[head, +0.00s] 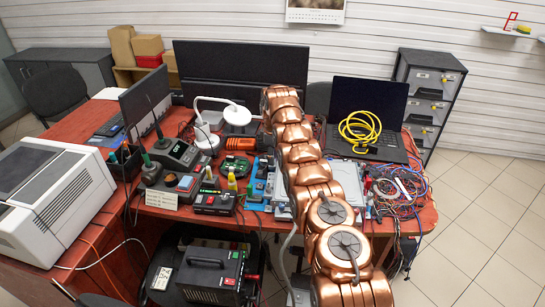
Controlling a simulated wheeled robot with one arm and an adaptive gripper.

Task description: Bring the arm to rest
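My copper-coloured arm (304,160) rises from the bottom right of the head view and reaches forward over the red-brown desk (70,243). Its far visible end is in front of the wide black monitor (222,70). My gripper cannot be made out there; the arm's own links seem to hide it. I cannot tell whether it holds anything. No coolant hose can be made out. The arm covers part of the desk's middle.
The desk is crowded: a white lamp (237,117), a soldering station (177,155), a laptop (367,108) with a coiled yellow cable (360,128), and tangled wires (398,187). A white printer (50,200) stands left. A grey drawer cabinet (428,90) stands behind right. Tiled floor (480,215) at right is clear.

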